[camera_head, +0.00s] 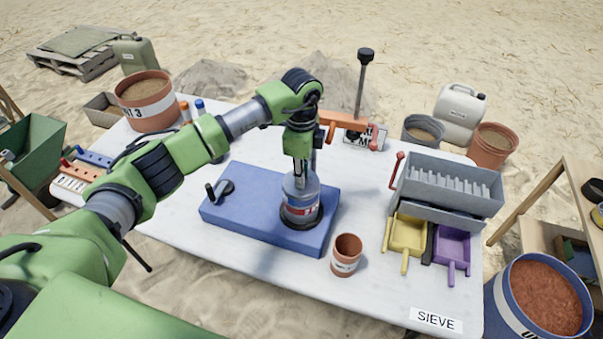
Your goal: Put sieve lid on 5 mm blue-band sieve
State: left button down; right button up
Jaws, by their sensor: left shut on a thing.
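My left gripper (300,178) comes down from above and is shut on a grey round piece, which looks like the sieve lid (301,187). The piece is at the top of a short grey cylindrical sieve stack (300,205) with a red and white label. The stack stands upright on a dark round base on the blue platform (232,214). I cannot tell whether the lid is seated or slightly above the stack. No blue band can be made out on it. My right gripper is not in view.
A brown cup (346,254) stands in front of the platform. A black crank handle (220,190) is on the platform's left. An orange press (345,119) stands behind.

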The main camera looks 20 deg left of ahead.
pick_arm(q)
jog(key=shift+f, duration=0.15)
jog(key=c, duration=1.8)
grip_release()
jog(key=shift+c, duration=0.2)
notch_tip(320, 180, up, 12)
